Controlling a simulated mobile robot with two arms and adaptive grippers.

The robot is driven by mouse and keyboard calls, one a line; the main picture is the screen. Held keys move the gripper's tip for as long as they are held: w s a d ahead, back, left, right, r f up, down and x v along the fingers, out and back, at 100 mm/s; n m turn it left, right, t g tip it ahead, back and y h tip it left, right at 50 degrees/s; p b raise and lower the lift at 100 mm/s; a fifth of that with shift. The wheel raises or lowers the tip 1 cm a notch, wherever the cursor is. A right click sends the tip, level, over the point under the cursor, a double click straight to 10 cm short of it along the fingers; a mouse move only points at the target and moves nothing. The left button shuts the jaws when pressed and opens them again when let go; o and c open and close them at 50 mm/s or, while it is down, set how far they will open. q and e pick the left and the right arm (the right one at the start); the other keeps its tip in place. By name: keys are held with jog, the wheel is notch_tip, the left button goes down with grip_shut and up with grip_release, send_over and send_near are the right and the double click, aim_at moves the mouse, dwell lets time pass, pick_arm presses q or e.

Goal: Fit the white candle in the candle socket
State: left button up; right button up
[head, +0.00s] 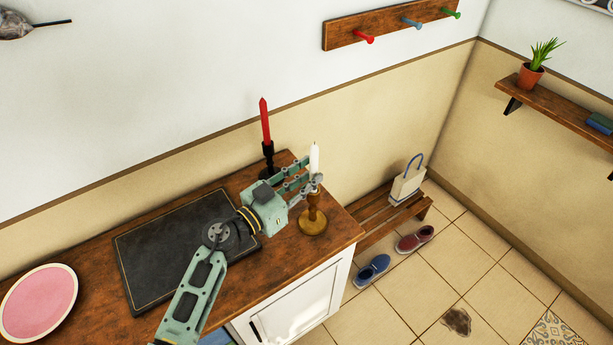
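The white candle (315,158) stands upright over the brass candle holder (313,222) near the right end of the wooden cabinet top. My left gripper (314,173) reaches in from the left with its fingers on either side of the candle, closed on its lower part. The fingers hide the candle's bottom end and the holder's socket, so I cannot tell whether the candle is seated or just above it. My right gripper is not in view.
A red candle (265,122) stands in a dark holder (268,160) behind my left gripper. A black board (165,255) and a pink plate (38,303) lie on the cabinet top (262,278). A low bench (372,238) with a bag (406,184) is to the right.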

pick_arm(q)
jog(key=shift+o, duration=1)
jog(key=v, duration=1.2)
